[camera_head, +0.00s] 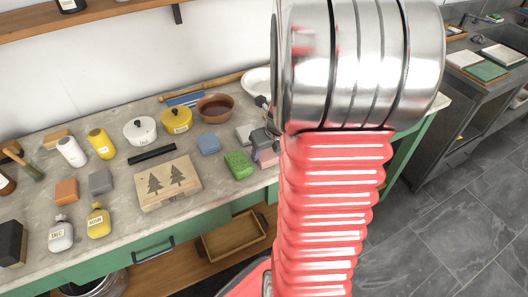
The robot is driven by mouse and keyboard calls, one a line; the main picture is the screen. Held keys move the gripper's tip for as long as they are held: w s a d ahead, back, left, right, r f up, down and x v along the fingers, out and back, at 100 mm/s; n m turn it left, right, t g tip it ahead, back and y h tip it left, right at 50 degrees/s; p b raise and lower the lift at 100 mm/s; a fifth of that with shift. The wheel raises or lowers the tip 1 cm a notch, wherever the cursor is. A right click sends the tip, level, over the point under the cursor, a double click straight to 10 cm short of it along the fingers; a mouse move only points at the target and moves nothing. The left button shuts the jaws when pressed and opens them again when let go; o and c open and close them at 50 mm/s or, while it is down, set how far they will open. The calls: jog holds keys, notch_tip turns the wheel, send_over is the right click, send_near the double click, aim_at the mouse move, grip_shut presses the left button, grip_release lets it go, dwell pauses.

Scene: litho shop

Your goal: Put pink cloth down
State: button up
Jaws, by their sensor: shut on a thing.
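The pink cloth (267,157) is a small folded-looking block at the right part of the grey worktop, partly hidden by my red arm. My dark gripper (264,148) is directly above it, shut on the cloth. The fingertips are small and partly hidden behind the arm. I cannot tell whether the cloth touches the worktop. A green sponge-like block (239,164) lies close to its left, and a grey block (244,134) sits just behind.
The worktop (222,185) also holds a blue block (208,143), a wooden board with two trees (168,184), a brown bowl (215,107), yellow and white pots, bottles and blocks. An open wooden drawer or tray (234,236) lies below the front edge.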

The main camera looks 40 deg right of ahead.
jog(key=o, duration=1)
jog(key=shift+r, duration=0.1)
jog(key=v, duration=1.2)
jog(key=shift+a, duration=0.1)
